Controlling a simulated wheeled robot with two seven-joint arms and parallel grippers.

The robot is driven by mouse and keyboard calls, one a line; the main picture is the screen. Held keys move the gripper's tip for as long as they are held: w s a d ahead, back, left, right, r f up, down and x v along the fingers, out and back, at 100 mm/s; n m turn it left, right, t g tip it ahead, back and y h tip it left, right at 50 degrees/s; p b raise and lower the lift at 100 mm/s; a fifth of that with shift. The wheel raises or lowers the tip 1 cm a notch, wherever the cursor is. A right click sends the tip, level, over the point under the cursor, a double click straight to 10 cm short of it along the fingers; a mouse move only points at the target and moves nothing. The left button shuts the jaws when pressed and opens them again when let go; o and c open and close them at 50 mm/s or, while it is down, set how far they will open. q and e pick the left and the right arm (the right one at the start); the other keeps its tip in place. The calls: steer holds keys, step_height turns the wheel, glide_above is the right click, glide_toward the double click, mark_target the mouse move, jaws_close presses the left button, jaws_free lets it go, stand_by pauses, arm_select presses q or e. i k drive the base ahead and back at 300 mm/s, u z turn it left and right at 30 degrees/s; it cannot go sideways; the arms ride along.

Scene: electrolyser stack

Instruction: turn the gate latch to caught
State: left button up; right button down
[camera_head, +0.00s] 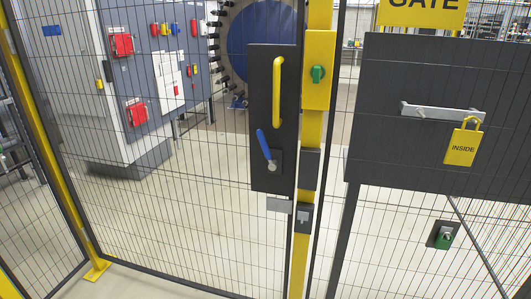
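The gate latch is a blue lever (264,145) on a grey pivot (271,167), mounted low on the dark gate plate (262,80). The lever is tilted, its free end pointing up and slightly left of the pivot. A yellow pull handle (278,92) is fixed above it on the same plate. A small grey tongue (279,205) shows below the plate, beside a dark block (304,217) on the yellow post (309,140). I cannot tell whether the tongue is engaged. Neither of my grippers is in view.
A yellow box with a green knob (317,73) sits on the post, right of the plate. A dark panel (450,110) at right carries a grey bar (440,112) and a yellow INSIDE tag (463,147). A green padlock-like item (443,237) hangs lower. Mesh fencing surrounds the gate.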

mark_target(272, 166)
steer(key=z, duration=0.4)
steer(key=k, duration=0.3)
steer(key=u, duration=1.25)
steer(key=i, duration=0.85)
steer(key=z, duration=0.15)
